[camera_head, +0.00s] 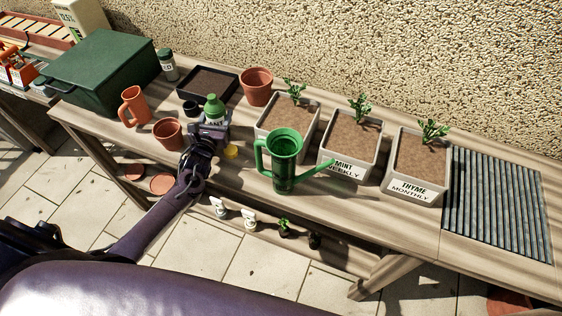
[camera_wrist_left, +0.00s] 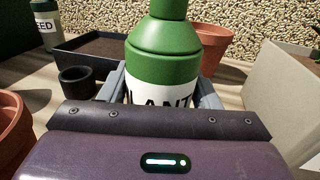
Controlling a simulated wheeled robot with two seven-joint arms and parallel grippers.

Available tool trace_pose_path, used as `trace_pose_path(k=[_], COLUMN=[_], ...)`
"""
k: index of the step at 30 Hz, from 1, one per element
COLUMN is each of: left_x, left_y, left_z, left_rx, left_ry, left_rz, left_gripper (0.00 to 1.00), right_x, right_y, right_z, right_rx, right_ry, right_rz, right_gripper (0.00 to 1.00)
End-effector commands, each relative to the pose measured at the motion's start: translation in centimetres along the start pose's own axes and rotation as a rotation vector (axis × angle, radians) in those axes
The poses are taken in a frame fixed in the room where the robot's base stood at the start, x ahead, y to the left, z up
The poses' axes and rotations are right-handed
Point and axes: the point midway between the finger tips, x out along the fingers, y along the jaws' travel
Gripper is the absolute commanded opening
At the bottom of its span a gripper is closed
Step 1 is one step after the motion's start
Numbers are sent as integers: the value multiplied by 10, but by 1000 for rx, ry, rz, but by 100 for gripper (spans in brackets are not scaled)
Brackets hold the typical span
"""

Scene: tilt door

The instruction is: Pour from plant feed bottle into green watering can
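The plant feed bottle (camera_head: 214,107) is green with a white label and stands upright on the bench. It fills the middle of the left wrist view (camera_wrist_left: 165,55), its label partly reading "LANT". My left gripper (camera_head: 211,126) is around the bottle's labelled part, with a finger close against each side, and looks shut on it. The bottle's lower part is hidden by the gripper. The green watering can (camera_head: 284,165) stands upright to the right, near the bench's front edge, its spout pointing right. My right gripper is not in view.
Planters labelled MINT (camera_head: 349,156) and THYME (camera_head: 415,170) stand behind and right of the can, beside another planter (camera_head: 286,125). A terracotta pot (camera_head: 168,134), black cup (camera_head: 190,107) and soil tray (camera_head: 208,82) surround the bottle. A yellow round object (camera_head: 231,152) lies close by.

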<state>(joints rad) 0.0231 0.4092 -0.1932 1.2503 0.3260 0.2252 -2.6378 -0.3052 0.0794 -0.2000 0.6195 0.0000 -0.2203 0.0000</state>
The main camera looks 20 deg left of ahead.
Motion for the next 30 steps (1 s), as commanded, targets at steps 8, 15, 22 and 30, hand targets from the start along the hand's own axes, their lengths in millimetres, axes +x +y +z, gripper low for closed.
trace_pose_path(k=[8,15,22,30], left_x=[0,0,0,1], left_y=[0,0,0,0], left_z=[0,10,28,49], left_rx=[0,0,0,1], left_ry=[0,-4,-4,-5], left_rz=[0,0,-1,0], left_gripper=[20,19,19,19], right_x=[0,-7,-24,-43], right_y=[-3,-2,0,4], right_z=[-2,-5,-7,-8], right_rx=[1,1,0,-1], right_ry=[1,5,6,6], right_rz=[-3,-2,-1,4], right_gripper=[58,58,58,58])
